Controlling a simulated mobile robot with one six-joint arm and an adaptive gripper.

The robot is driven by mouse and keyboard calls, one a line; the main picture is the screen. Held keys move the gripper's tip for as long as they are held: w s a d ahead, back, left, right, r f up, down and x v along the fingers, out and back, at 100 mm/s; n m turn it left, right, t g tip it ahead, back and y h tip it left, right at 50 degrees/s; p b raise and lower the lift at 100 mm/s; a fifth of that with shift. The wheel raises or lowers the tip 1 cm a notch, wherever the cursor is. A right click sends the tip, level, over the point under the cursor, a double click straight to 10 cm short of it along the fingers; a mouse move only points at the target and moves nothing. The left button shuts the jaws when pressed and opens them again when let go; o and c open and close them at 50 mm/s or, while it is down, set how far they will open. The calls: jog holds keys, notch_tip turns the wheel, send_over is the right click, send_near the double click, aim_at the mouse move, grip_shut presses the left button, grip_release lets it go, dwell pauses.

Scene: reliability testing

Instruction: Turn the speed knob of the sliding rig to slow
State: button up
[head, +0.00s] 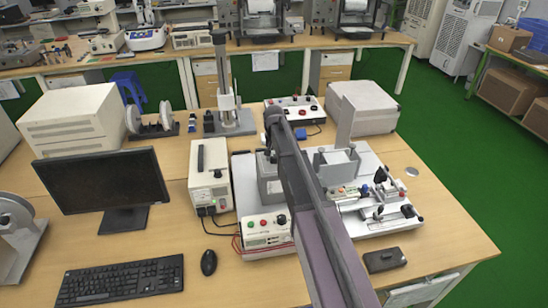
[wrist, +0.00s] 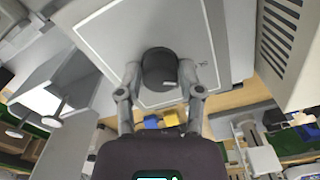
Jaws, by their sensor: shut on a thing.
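In the head view, my arm crosses the bench rigs, and I cannot make out the gripper. A control box (head: 265,238) with red and green buttons is left of the arm.
In the wrist view, a vented pale housing (wrist: 290,45) stands close on the right, and yellow and blue parts lie below the knob. In the head view, a power unit (head: 209,178), a monitor (head: 102,182) and a second rig (head: 372,205) crowd the bench.

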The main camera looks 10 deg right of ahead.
jog(key=shift+s, duration=0.1)
jog(key=o, duration=1.1)
jog(key=shift+o, duration=0.2)
jog(key=shift+m, duration=0.3)
